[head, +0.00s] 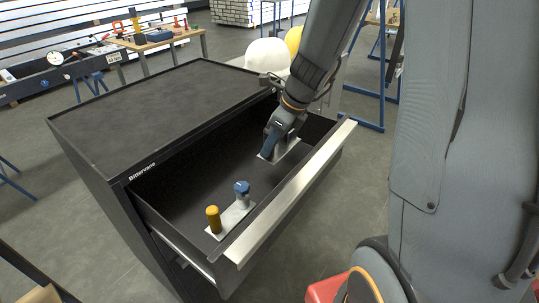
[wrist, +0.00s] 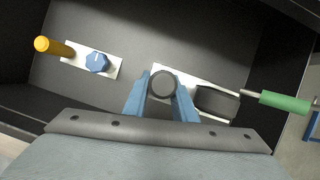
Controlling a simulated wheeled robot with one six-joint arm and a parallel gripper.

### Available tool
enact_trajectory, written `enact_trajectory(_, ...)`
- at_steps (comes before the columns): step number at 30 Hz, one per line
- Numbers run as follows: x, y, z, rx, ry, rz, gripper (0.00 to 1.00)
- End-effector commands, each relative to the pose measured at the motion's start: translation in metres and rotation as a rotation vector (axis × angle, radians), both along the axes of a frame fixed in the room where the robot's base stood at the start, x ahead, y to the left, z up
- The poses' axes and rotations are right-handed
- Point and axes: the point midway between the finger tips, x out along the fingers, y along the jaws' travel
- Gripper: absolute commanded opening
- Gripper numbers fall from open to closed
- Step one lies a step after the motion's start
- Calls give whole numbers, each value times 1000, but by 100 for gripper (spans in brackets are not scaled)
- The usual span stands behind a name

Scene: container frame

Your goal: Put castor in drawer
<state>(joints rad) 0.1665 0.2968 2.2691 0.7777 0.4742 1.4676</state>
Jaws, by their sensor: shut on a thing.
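The drawer (head: 290,192) of the dark cabinet is pulled open. My gripper (head: 269,152) reaches down into the drawer's far end. In the wrist view, my gripper (wrist: 162,82) has its blue fingers on either side of a round dark piece (wrist: 162,85), seemingly the castor, and is shut on it. The piece overlaps a pale plate (wrist: 188,74) in the drawer; whether it touches the plate is unclear. In the head view the fingers and arm mostly hide it.
Another pale plate (head: 228,219) lies at the drawer's near end, with a yellow peg (head: 214,220) and a blue knob (head: 242,190). In the wrist view, a green handle (wrist: 285,102) lies right of a black block (wrist: 216,102). The cabinet top (head: 150,105) is clear.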

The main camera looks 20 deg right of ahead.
Motion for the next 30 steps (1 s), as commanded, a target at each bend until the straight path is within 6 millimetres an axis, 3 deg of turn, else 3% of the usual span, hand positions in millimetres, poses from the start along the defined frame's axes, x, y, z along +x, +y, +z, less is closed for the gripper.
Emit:
enact_trajectory(7, 0, 0, -30, -1, 2, -1, 0)
enact_trajectory(30, 0, 0, -43, -1, 1, 0, 0)
